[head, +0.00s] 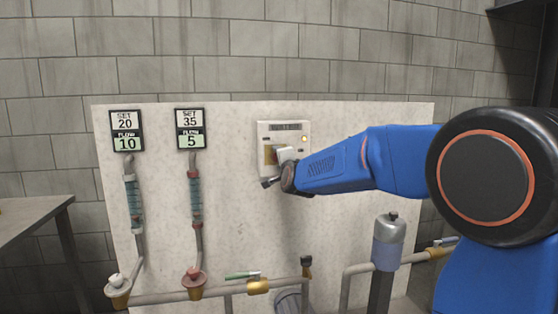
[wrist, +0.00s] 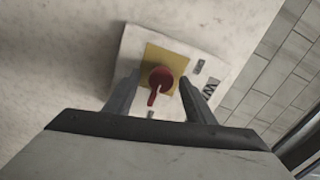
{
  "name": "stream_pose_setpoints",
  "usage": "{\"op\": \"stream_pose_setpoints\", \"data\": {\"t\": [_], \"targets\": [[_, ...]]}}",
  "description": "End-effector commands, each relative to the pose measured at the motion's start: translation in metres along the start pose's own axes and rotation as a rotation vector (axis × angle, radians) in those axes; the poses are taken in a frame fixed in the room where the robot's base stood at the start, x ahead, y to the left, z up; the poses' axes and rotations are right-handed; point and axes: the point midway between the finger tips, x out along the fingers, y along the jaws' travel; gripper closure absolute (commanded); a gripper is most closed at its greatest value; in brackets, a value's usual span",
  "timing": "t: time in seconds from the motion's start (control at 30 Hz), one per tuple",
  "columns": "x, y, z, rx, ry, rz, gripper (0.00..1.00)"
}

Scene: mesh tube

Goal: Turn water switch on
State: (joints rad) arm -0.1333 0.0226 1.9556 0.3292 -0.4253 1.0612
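The water switch is a red rotary knob (wrist: 160,80) on a yellow plate (wrist: 165,58), set in a white switch box (head: 296,136) on the pale panel. In the head view the knob is hidden behind my gripper (head: 275,160), and only part of the yellow plate shows. In the wrist view my gripper (wrist: 157,95) is open, with one finger on each side of the knob. Gaps show between the fingers and the knob. The knob's handle points down toward the gripper base in that view.
Two displays, one SET 20, FLOW 10 (head: 127,131) and one SET 35, FLOW 5 (head: 190,129), sit above flow tubes at left. A pipe with a green-handled valve (head: 243,275) runs along the bottom. A grey cylinder (head: 389,240) stands under my arm. A table (head: 35,208) is at far left.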

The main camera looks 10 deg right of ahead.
Motion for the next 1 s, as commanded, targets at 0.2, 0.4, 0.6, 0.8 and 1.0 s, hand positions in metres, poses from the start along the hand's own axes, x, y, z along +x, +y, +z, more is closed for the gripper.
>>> {"op": "stream_pose_setpoints", "data": {"t": [0.2, 0.4, 0.6, 0.8, 1.0], "targets": [[0.0, -0.001, 0.0, -0.001, 0.0, -0.001, 0.51], [-0.008, -0.002, 0.0, -0.001, 0.0, -0.002, 0.51], [-0.037, -0.002, 0.0, -0.001, 0.0, -0.003, 0.51], [-0.072, -0.002, 0.0, -0.001, 0.0, -0.003, 0.51], [-0.106, -0.002, 0.0, -0.001, 0.0, -0.003, 0.51]]}}
